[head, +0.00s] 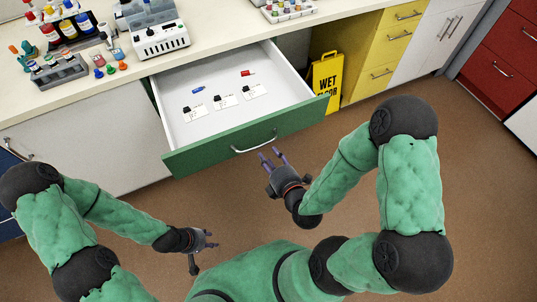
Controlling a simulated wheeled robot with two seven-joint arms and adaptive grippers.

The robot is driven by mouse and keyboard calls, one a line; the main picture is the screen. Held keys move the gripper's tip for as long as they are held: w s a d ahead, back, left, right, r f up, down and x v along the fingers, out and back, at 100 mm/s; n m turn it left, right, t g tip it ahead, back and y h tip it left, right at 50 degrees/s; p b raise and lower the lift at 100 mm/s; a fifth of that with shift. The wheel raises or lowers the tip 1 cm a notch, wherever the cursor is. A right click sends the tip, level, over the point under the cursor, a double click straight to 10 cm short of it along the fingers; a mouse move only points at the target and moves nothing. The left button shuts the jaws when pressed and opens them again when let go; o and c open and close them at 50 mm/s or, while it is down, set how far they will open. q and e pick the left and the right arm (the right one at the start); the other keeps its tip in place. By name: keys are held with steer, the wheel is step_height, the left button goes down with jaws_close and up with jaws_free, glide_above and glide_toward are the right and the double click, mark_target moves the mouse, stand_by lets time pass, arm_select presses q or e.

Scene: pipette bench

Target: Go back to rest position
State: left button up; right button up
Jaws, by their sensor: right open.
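My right gripper (272,159) is open and empty, in front of the open drawer's green front (240,137) and close to its silver handle (254,142). A small gap seems to lie between its fingertips and the handle. My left gripper (210,239) hangs low over the brown floor, left of my body, apart from any object. It is too small to tell whether its fingers are open or shut. The pulled-out white drawer (180,84) holds a blue piece (198,90), a red piece (248,72), and black items beside white labels (225,101).
The bench top (225,25) carries a grey rack (58,72), a white device (160,40), and coloured bottles. A yellow wet-floor sign (326,82) stands right of the drawer. Yellow drawers (385,50) and red cabinets (502,65) are at right. Brown floor (235,200) is open in front.

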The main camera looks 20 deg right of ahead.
stand_by(0.5)
steer(key=s+a+f+m+g+y, duration=0.1)
steer(key=s+a+f+m+g, duration=0.2)
steer(key=f+m, duration=0.3)
steer(key=s+a+f+m+g+y+p, duration=0.1)
steer(key=s+a+f+m+g, duration=0.2)
steer(key=f+m+g, duration=0.3)
steer(key=s+a+f+m+g+y+p, duration=0.1)
steer(key=s+a+f+m+g, duration=0.2)
steer(key=f+m, duration=0.5)
steer(key=shift+s+a+m+g+y, duration=0.2)
steer(key=shift+s+m+g+y, duration=0.4)
steer(key=shift+g, duration=0.6)
